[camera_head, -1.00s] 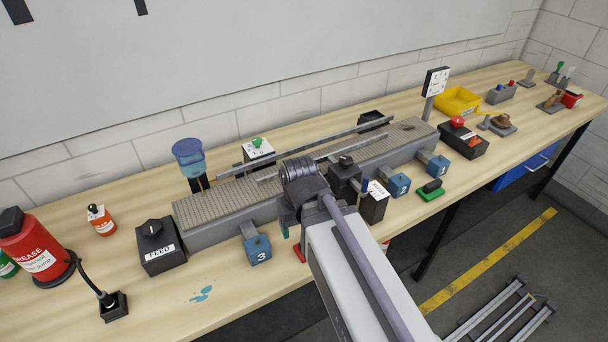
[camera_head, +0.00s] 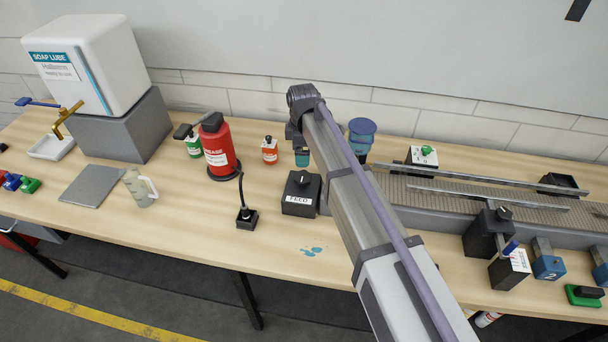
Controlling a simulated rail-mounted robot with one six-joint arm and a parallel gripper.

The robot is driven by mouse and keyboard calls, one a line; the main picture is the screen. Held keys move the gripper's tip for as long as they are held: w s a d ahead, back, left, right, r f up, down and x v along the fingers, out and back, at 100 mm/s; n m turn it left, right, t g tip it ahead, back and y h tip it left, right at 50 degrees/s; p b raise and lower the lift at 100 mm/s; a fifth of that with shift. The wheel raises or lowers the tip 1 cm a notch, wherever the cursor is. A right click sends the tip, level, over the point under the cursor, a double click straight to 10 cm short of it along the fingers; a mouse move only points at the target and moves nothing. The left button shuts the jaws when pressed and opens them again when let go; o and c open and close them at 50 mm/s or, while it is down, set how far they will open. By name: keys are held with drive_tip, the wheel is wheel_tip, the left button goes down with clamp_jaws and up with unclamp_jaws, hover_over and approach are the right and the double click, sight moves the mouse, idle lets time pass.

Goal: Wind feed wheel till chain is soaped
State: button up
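The slatted chain (camera_head: 455,190) of the conveyor lies at the right, behind my arm. The blue cup-shaped reservoir (camera_head: 362,126) stands at its left end, just right of my arm. A black box (camera_head: 301,204) labelled FEED, with a black knob on top, sits left of the conveyor's end. I cannot tell whether this knob is the feed wheel. My gripper (camera_head: 302,157) hangs below my wrist, above or behind the FEED box and apart from its knob. A small teal piece shows at its tip; whether it is a finger or a held thing, I cannot tell.
A white SOAP LUBE tank (camera_head: 92,65) with a brass tap stands at the left. A red grease can (camera_head: 218,150), small bottles (camera_head: 270,150), a black stand with a cable (camera_head: 246,218) and a mug (camera_head: 140,188) stand between. A teal spill (camera_head: 313,251) marks the table front.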

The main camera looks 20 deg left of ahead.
sight(304, 176)
wheel_tip(304, 176, down, 11)
drive_tip(key=b, duration=1)
drive_tip(key=shift+d+b, duration=0.1)
drive_tip(key=shift+b, duration=0.3)
drive_tip(key=shift+r, duration=0.15)
drive_tip(key=shift+c, duration=0.2)
drive_tip(key=c, duration=0.9)
